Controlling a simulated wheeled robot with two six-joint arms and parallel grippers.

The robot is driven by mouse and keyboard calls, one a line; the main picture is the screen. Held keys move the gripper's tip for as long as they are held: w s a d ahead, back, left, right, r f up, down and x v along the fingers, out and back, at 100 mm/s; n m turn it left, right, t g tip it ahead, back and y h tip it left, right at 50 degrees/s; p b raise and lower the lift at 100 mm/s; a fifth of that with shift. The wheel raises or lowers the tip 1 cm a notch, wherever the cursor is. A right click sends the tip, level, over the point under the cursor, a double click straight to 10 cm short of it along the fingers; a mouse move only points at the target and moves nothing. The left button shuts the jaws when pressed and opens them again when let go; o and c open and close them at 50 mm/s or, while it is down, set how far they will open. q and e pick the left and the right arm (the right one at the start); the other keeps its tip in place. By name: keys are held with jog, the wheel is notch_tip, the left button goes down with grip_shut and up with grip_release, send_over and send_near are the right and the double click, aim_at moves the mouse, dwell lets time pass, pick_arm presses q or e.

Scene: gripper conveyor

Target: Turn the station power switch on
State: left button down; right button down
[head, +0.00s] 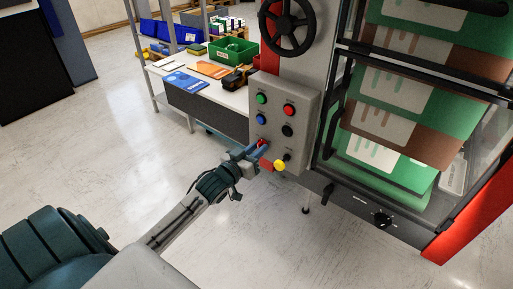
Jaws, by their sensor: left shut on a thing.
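A grey control panel (299,104) on the machine carries green, red, blue and black buttons in its upper part. Low on its left side is a small red switch (262,142), mostly covered by my left gripper (259,150). The gripper's fingers are shut on this red switch. I cannot tell the switch's position, and no label on it is readable. A yellow knob (279,165) and a small black knob (287,157) sit just right of the fingertips. My right gripper is not in view.
A black handwheel (289,24) is above the panel. A workbench (208,101) with folders and a green bin (233,50) stands behind. The floor is clear.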

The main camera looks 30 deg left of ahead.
pick_arm(q)
jog(key=m+b, duration=0.1)
jog(key=m, duration=1)
jog(key=shift+b, duration=0.3)
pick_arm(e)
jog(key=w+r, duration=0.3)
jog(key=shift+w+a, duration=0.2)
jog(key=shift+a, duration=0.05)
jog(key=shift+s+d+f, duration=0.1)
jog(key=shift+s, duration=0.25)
